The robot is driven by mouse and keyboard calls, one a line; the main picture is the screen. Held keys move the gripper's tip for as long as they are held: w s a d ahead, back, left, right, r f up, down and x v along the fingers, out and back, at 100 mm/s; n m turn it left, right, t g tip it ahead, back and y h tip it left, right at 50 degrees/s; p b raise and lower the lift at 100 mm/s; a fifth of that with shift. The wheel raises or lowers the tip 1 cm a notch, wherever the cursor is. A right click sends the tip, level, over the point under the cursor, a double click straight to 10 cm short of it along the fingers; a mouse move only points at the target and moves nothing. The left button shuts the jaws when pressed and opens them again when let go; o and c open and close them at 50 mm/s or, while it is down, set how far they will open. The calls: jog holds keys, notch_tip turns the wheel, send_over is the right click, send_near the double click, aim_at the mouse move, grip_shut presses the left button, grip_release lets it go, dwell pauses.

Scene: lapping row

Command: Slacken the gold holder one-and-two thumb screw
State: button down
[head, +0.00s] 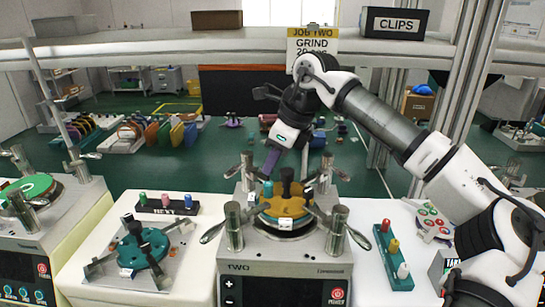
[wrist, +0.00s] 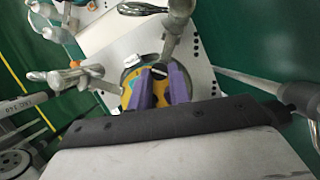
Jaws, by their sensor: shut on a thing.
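The gold holder (head: 290,207) sits on the plate of machine TWO in the middle of the head view, with a black upright handle (head: 287,178) and dark knobs around it. A teal piece (head: 268,188) stands at its left back. My gripper (head: 269,170) reaches down to this left back side, its purple fingers closed. In the wrist view my gripper (wrist: 160,90) straddles a small part on the gold holder (wrist: 128,98), apparently a thumb screw. The fingers hide most of that screw, and its position label cannot be read.
Metal posts and clamp levers (head: 335,230) surround the holder closely. A teal holder (head: 140,250) and a NEXT rack (head: 167,207) lie to the left. A green rack (head: 393,258) with coloured pieces stands to the right. A shelf (head: 230,42) crosses behind.

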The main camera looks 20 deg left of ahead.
dwell(0.4)
jog(key=c, duration=1.6)
grip_release()
jog(key=b+v, duration=0.2)
jog(key=v, duration=1.2)
jog(key=shift+w+f, duration=0.1)
jog(key=shift+f, duration=0.1)
